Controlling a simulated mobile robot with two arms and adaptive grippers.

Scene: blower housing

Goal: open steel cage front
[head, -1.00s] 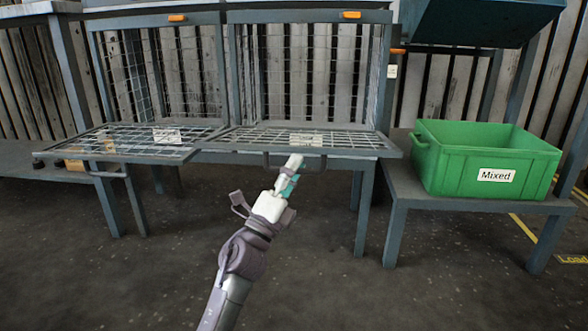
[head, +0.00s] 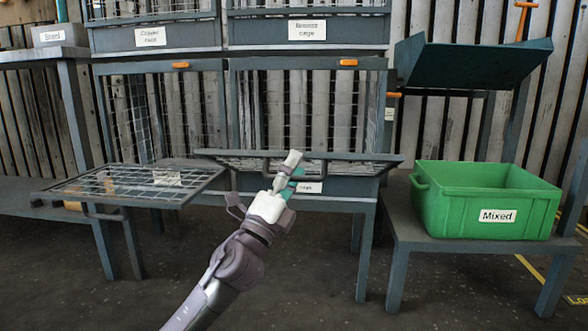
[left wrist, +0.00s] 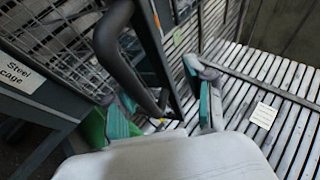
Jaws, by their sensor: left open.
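The right-hand lower cage's mesh front (head: 340,157) stands out almost level, seen nearly edge-on, with a dark bar handle (head: 325,177) on its outer edge. A partly covered label (head: 309,187) shows below it. A "Steel cage" label (left wrist: 22,73) is readable in the left wrist view. My left gripper (head: 288,172) is open at the left part of the handle. In the left wrist view the dark curved handle (left wrist: 122,60) runs down between the teal fingers of my left gripper (left wrist: 160,112). I cannot tell whether they touch it. My right gripper is not in view.
The left lower cage's front (head: 125,184) hangs open and lower, beside my left arm. Two labelled cages (head: 305,30) sit above. A green "Mixed" crate (head: 490,205) stands on a bench at the right. A dark tilted bin (head: 470,65) is above it.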

